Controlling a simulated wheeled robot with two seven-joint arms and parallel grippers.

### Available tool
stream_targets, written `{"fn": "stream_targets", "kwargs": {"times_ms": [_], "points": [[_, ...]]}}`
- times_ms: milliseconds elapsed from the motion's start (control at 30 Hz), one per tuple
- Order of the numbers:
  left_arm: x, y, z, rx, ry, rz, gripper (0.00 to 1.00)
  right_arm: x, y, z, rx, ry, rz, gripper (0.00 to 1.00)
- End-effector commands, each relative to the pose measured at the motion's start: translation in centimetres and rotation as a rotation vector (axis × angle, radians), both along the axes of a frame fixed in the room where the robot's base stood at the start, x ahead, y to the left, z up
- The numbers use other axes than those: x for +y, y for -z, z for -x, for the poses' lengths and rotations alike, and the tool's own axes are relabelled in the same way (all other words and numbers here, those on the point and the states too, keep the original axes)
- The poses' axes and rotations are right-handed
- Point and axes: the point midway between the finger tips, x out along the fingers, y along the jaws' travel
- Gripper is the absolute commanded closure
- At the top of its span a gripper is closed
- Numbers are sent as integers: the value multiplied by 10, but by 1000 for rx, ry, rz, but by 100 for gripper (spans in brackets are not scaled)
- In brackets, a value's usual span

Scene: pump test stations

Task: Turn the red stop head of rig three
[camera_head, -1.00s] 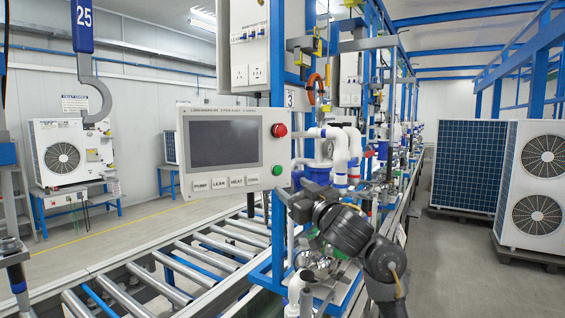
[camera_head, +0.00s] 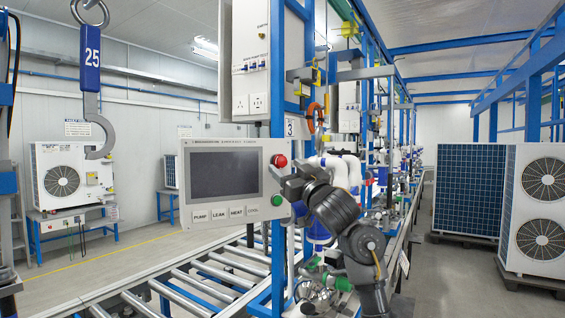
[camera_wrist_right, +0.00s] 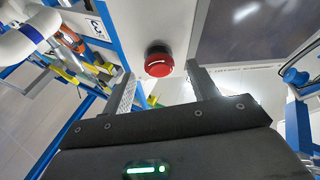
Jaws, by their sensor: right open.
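The control panel (camera_head: 183,160) of the rig marked 3 (camera_head: 289,127) has a dark screen and a row of labelled buttons. Its red stop head (camera_head: 279,160) is at the right end, above a green button (camera_head: 277,199). My right gripper (camera_head: 285,176) is open just below the red head and covers part of the panel's right edge. In the right wrist view the red head (camera_wrist_right: 158,62) lies beyond and between the two fingertips (camera_wrist_right: 161,72), with no visible contact. My left gripper is not in view.
Blue uprights (camera_head: 277,60) and white pipes (camera_head: 345,170) stand close to my right arm. A roller conveyor (camera_head: 180,285) runs below the panel. A grey hook (camera_head: 103,135) hangs at left. Outdoor units (camera_head: 540,200) stand at right, beyond an open aisle.

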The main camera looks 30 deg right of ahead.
Motion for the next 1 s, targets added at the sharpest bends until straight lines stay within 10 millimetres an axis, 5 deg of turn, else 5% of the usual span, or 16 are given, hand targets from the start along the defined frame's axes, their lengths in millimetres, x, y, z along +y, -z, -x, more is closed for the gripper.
{"fn": "stream_targets", "kwargs": {"times_ms": [200,567,900,1000], "points": [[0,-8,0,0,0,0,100,2,-10,-21,0,-1,-1,41],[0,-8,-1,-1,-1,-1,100,2,-10,-24,-1,-1,1,42],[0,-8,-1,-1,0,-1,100,2,-10,-24,-1,-1,1,86],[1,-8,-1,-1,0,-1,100,3,-10,-24,-1,-1,-2,86]]}}
